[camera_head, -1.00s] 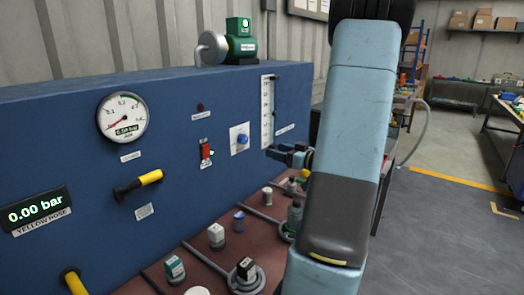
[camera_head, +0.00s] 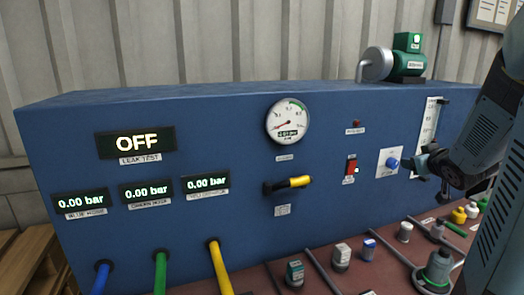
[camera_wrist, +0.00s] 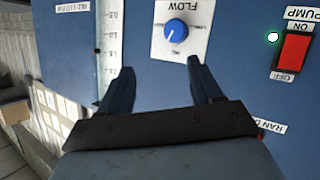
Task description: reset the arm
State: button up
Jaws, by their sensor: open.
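My gripper (camera_wrist: 160,85) is open and empty in the wrist view, its two dark blue fingers spread in front of the blue panel. The blue FLOW knob (camera_wrist: 176,30) on its white plate lies beyond the fingertips. In the head view my gripper (camera_head: 420,166) is at the right, close to the panel, to the right of the blue knob (camera_head: 393,163). My arm reaches in from the right edge of the head view. I cannot tell from the head view whether the fingers touch anything.
The blue panel (camera_head: 230,130) carries a round gauge (camera_head: 288,122), a yellow-handled valve (camera_head: 288,184), a red pump switch (camera_head: 351,167) and a flow tube (camera_head: 430,125). Connectors (camera_head: 341,256) stand on the reddish bench below. A green pump (camera_head: 405,60) sits on top.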

jog(key=s+a+r+m+g+y, duration=0.1)
jog(key=s+a+g, duration=0.7)
jog(key=s+a, duration=1.3)
jog(key=s+r+y, duration=0.1)
jog(key=s, duration=0.2)
jog(key=shift+s+a+r+m, duration=0.25)
jog(key=shift+s+a+m, duration=0.05)
jog(key=shift+s+m, duration=0.1)
dwell(0.9)
